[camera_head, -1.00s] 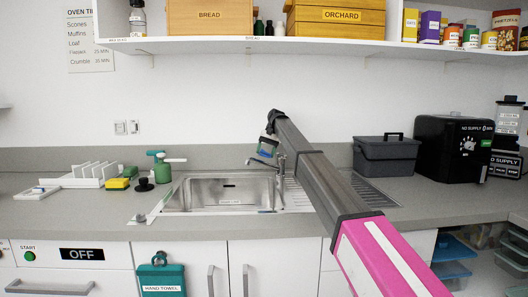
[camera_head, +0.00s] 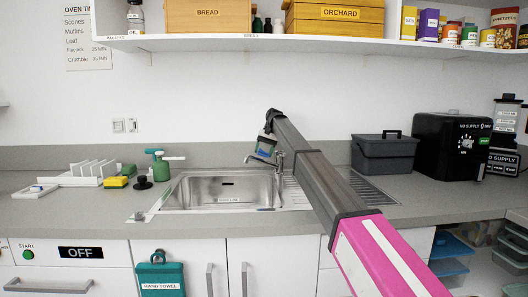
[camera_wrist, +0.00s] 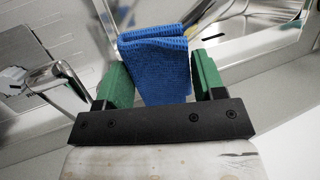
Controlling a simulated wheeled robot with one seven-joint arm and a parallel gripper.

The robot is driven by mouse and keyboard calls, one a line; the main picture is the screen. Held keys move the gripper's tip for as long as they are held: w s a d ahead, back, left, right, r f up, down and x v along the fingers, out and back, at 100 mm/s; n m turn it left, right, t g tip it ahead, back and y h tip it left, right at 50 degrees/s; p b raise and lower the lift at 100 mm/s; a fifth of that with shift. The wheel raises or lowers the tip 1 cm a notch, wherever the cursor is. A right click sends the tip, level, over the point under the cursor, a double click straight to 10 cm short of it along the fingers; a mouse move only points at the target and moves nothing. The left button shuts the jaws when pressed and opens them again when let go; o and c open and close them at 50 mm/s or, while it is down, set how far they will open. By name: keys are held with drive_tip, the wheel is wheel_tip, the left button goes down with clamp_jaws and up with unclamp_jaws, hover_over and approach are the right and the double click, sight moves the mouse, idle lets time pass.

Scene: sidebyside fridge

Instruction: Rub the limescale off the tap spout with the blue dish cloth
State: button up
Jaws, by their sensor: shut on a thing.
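The blue dish cloth (camera_wrist: 155,72) is folded between the green-padded fingers of my gripper (camera_wrist: 160,80), its folded edge sticking out past the tips. In the head view my gripper (camera_head: 265,148) hangs at the tap, with a little blue of the cloth (camera_head: 263,153) showing. The chrome tap (camera_head: 281,161) stands behind the sink, its spout (camera_head: 250,159) reaching left just below my gripper. I cannot tell whether the cloth touches the spout. A chrome pipe, likely the tap (camera_wrist: 52,78), shows left of the fingers in the wrist view. Limescale is too small to make out.
The steel sink (camera_head: 220,204) lies below the gripper. A soap bottle (camera_head: 158,168), a yellow sponge (camera_head: 117,182) and a white rack (camera_head: 88,178) stand left. A grey bin (camera_head: 384,155) and a black machine (camera_head: 449,147) stand right. A shelf (camera_head: 250,45) spans above.

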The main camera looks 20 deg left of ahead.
drive_tip(key=shift+s+a+f, duration=0.1)
drive_tip(key=shift+s+f, duration=0.15)
drive_tip(key=shift+f, duration=0.4)
drive_tip(key=shift+s+a+r, duration=0.35)
drive_tip(key=shift+s+r, duration=0.1)
drive_tip(key=shift+s, duration=0.25)
drive_tip(key=shift+s+a+r, duration=0.35)
drive_tip(key=shift+s+r, duration=0.05)
drive_tip(key=shift+s, duration=0.3)
drive_tip(key=shift+s+a+r, duration=0.3)
drive_tip(key=shift+s+a, duration=0.05)
drive_tip(key=shift+s, duration=0.4)
drive_tip(key=shift+s+a+r, duration=0.25)
drive_tip(key=shift+s+a, duration=0.1)
drive_tip(key=shift+s, duration=0.35)
drive_tip(key=shift+w+d+f, duration=0.2)
drive_tip(key=shift+w, duration=0.3)
drive_tip(key=shift+w+d+f, duration=0.25)
drive_tip(key=shift+w, duration=0.2)
drive_tip(key=shift+w+d+f, duration=0.2)
drive_tip(key=shift+w, duration=0.3)
drive_tip(key=shift+w+d+f, duration=0.4)
drive_tip(key=shift+w+f, duration=0.05)
drive_tip(key=shift+w, duration=0.25)
drive_tip(key=shift+w+d+f, duration=0.35)
drive_tip(key=shift+w+f, duration=0.1)
drive_tip(key=shift+w, duration=0.2)
drive_tip(key=shift+v, duration=1.55)
